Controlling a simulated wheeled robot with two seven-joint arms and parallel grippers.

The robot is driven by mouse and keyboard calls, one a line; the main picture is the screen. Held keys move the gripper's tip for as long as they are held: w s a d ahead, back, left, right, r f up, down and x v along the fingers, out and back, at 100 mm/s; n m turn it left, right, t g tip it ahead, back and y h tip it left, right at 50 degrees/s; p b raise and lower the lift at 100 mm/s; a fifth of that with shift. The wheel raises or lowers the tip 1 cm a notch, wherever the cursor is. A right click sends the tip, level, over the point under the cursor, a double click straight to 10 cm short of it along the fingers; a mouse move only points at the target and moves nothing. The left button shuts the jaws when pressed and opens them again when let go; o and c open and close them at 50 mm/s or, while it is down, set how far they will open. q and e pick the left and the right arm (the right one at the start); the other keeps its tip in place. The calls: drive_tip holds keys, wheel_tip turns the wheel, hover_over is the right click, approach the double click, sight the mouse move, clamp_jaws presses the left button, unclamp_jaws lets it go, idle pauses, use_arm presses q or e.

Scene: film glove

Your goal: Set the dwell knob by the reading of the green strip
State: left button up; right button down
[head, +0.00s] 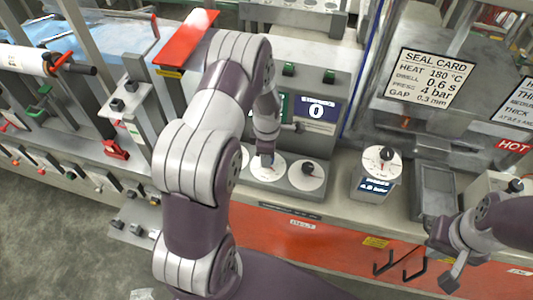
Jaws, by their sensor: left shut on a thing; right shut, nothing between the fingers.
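The control panel has a row of round white dials. My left gripper (266,158) points down and is shut on the knob of the middle dial (268,172). That knob is mostly hidden by the gripper, and its label is not readable. The right dial (305,180) has a dark knob; the left dial (243,158) is partly behind my arm. Above them a blue display (317,112) reads 0, and a green display (286,106) is mostly hidden by my arm. I cannot pick out a green strip. My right gripper (449,280) is shut and empty at lower right, away from the panel.
A seal card (430,78) lists heat 180 °C, dwell 0.6 s, press 4 bar, gap 0.3 mm. A gauge (383,160) with a small screen stands right of the panel. Black hooks (400,266) stick out from the orange front.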

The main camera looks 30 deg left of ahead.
use_arm(q)
drive_tip(key=o, duration=0.8)
drive_tip(key=shift+w+r, duration=0.25)
drive_tip(key=shift+c, duration=0.2)
drive_tip(key=o, duration=0.3)
drive_tip(key=shift+s+d+f, duration=0.1)
drive_tip(key=shift+r, duration=0.3)
wheel_tip(320, 180, up, 12)
drive_tip(key=b, duration=0.2)
drive_tip(key=shift+b, duration=0.35)
